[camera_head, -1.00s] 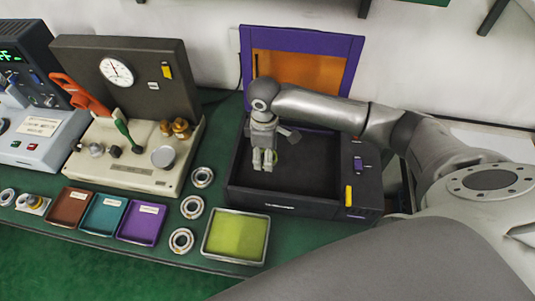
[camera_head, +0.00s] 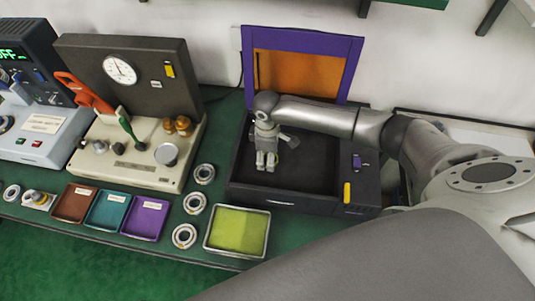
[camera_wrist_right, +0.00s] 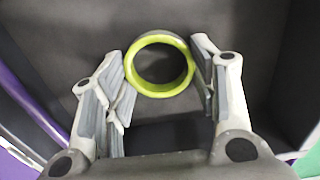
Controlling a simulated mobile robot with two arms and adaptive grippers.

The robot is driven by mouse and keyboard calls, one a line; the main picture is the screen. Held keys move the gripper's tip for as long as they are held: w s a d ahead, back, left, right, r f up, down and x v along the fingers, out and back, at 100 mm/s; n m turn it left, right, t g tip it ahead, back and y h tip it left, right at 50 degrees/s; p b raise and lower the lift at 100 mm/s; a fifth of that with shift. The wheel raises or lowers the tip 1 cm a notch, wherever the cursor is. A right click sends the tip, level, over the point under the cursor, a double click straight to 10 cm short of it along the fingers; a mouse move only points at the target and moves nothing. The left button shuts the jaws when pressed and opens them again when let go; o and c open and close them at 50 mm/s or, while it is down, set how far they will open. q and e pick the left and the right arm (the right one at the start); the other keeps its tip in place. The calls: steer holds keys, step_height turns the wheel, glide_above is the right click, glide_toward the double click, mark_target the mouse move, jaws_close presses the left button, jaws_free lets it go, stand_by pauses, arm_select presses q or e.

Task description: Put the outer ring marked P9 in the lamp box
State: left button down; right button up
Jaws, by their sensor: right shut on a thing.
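The lamp box (camera_head: 347,188) is a black open-topped box with its purple-framed lid (camera_head: 303,42) raised at the back. My right gripper (camera_head: 266,166) reaches down inside it, towards its left side. In the right wrist view the right gripper (camera_wrist_right: 162,85) is shut on a ring (camera_wrist_right: 143,88) with a yellow-green rim, held between its two fingers over the dark box floor. In the head view this ring is not distinct. No P9 mark is readable on it. I cannot tell whether the ring touches the floor. My left gripper is not in view.
Several steel rings, one of them at the front (camera_head: 184,236), lie left of the box. A tray with a yellow-green pad (camera_head: 263,250) stands before it. Brown, teal and purple (camera_head: 144,236) trays and a gauge tester (camera_head: 135,172) are further left.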

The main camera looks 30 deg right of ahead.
steer(key=o, duration=1.1)
steer(key=shift+f, duration=0.1)
steer(key=shift+c, duration=0.2)
step_height(320, 180, up, 12)
steer(key=b, duration=0.2)
steer(key=shift+b, duration=0.35)
